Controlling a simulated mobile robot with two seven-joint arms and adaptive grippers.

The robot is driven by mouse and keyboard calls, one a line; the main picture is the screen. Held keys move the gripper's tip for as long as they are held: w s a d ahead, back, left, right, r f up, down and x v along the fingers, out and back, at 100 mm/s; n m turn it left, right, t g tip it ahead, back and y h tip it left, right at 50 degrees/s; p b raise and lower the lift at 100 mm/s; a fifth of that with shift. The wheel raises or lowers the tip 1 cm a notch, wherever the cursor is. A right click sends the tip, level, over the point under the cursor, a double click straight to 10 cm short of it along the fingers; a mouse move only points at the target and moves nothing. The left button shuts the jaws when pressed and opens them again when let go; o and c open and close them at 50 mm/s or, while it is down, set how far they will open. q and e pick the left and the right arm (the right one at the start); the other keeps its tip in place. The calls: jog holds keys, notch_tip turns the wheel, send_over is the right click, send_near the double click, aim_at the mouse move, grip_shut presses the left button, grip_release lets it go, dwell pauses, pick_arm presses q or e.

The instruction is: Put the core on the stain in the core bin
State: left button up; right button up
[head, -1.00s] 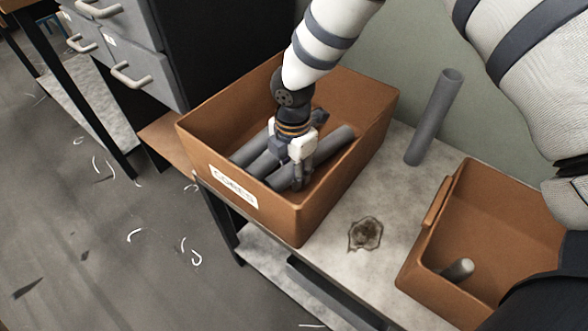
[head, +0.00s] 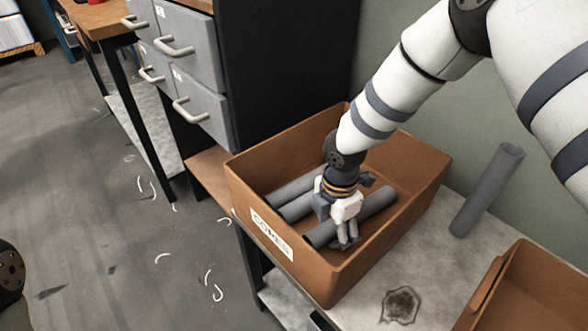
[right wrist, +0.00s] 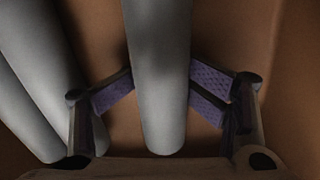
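The core bin (head: 335,280), an orange-brown box labelled CORES, stands on the bench in the head view. Several grey cores lie side by side in it. My right gripper (head: 345,242) is down inside the bin at the rightmost core (head: 378,203). In the right wrist view the finger pads of this gripper (right wrist: 162,88) meet both sides of that core (right wrist: 160,60), with no gap showing. The core lies low in the bin. The dark stain (head: 400,305) on the bench is bare. My left gripper is out of view.
A second brown bin (head: 530,285) is at the lower right. A drawer cabinet (head: 190,85) stands behind the core bin. White scraps litter the floor at left.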

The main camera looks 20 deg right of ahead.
notch_tip(320, 180, up, 22)
jog(key=p, duration=0.5)
pick_arm(q)
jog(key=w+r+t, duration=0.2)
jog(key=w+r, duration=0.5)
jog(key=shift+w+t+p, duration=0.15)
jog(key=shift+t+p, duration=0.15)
jog(key=shift+p, duration=0.15)
pick_arm(e)
jog(key=w+a+r+m+t+y, duration=0.1)
jog(key=w+a+r+m+t, duration=0.1)
jog(key=a+m, duration=0.4)
jog(key=w+a+r+m+t+y, duration=0.2)
jog(key=w+a+m, duration=0.1)
jog(key=a+m, duration=0.3)
jog(key=shift+w+a+m, duration=0.3)
jog(key=shift+a+m, duration=0.1)
jog(key=shift+a, duration=0.4)
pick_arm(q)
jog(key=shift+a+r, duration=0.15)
pick_arm(e)
jog(key=shift+s, duration=0.1)
